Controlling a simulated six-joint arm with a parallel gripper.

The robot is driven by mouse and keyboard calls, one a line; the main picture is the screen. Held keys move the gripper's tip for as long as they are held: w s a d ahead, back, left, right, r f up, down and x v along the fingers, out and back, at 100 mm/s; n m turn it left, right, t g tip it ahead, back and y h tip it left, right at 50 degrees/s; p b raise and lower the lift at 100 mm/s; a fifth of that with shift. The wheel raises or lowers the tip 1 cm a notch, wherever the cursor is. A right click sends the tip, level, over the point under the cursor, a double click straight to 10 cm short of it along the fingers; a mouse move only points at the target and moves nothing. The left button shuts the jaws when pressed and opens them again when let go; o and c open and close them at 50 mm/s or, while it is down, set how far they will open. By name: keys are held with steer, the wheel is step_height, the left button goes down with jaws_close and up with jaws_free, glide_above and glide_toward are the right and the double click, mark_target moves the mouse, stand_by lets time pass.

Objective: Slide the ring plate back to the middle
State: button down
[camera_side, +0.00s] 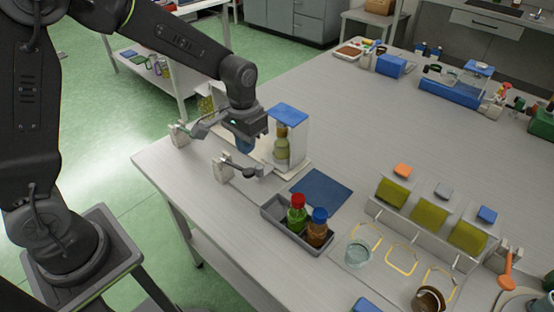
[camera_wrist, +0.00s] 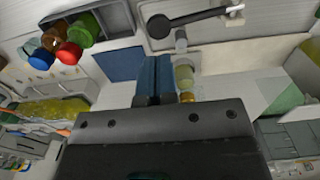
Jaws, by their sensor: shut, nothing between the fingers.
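My gripper (camera_side: 245,146) is shut and empty, its blue fingers together, low beside the left of a clear stand with a blue top (camera_side: 287,113). In the wrist view the fingers (camera_wrist: 153,62) stand close beside a pale yellow glass piece (camera_wrist: 184,75). The stand holds amber and yellowish pieces (camera_side: 281,150), one above the other, on a pale board (camera_side: 296,168). I cannot make out with certainty which part is the ring plate; my gripper and the stand hide some of this area. Yellow ring outlines (camera_side: 402,259) show on a pale plate at the front right.
A dark-knobbed lever (camera_side: 246,173) is just in front of my gripper. A grey tray (camera_side: 268,212) holds red- and blue-capped bottles. A blue mat (camera_side: 321,193) lies beside it. A clear cup (camera_side: 358,252) and brown cup (camera_side: 428,298) stand front right. The table's middle is clear.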

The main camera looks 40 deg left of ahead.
mark_target(259, 166)
steer(key=c, duration=1.8)
jaws_free()
steer(key=shift+w, duration=0.1)
steer(key=o, duration=0.6)
steer(key=shift+n, duration=0.9)
steer(key=w+a, duration=0.1)
steer(key=w, duration=0.1)
steer(key=w+a+f, duration=0.1)
steer(key=w, duration=0.1)
steer(key=w+a, duration=0.1)
steer(key=w, duration=0.1)
steer(key=shift+f, duration=0.2)
steer(key=shift+o, duration=0.8)
steer(key=shift+w+a+f, duration=0.1)
steer(key=shift+w+f, duration=0.1)
steer(key=shift+o, duration=0.7)
step_height(259, 166, down, 13)
steer(key=shift+f, duration=0.1)
jaws_close()
